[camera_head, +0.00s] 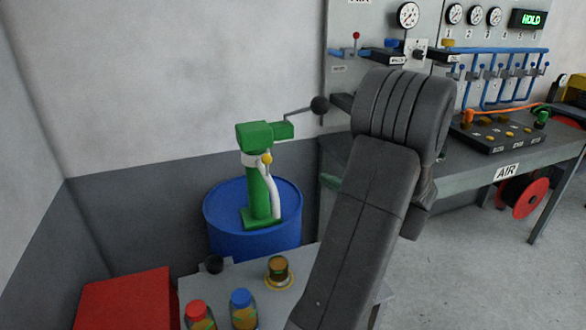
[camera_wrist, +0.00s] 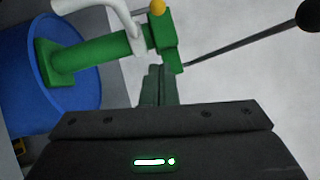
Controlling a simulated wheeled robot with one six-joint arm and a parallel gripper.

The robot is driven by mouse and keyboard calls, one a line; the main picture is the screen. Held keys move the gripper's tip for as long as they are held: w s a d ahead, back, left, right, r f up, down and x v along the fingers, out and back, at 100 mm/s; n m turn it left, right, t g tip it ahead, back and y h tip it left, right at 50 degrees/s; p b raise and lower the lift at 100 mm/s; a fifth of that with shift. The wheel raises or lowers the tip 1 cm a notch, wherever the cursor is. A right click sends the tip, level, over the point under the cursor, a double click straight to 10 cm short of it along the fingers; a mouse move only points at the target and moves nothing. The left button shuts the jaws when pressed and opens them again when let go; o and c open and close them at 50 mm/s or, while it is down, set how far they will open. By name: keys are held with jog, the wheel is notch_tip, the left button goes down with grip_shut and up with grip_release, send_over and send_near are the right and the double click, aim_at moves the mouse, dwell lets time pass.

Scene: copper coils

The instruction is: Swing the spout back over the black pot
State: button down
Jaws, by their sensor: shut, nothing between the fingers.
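The green pump (camera_head: 262,185) stands on the blue drum (camera_head: 218,232). Its white spout (camera_head: 272,190) curves down in front of the column, to the right, with its end low over the drum. A yellow knob (camera_head: 266,159) sits at its top. My arm hides most of the gripper in the head view.
The pump's lever ends in a black ball (camera_head: 319,104) sticking out right, close to my arm. The grey table (camera_head: 325,270) bears a red-capped jar (camera_head: 196,309), a blue-capped jar (camera_head: 241,300) and a brass-coloured piece (camera_head: 279,270). A red box (camera_head: 125,300) stands left. A workbench (camera_head: 480,175) is right.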

aim_at(267, 178)
jog(key=w+a+r+p, duration=0.1)
jog(key=w+a, duration=0.4)
jog(key=a, duration=0.6)
jog(key=shift+w+a+r+p, duration=0.15)
jog(key=shift+a+r+p, duration=0.2)
jog(key=shift+r, duration=0.2)
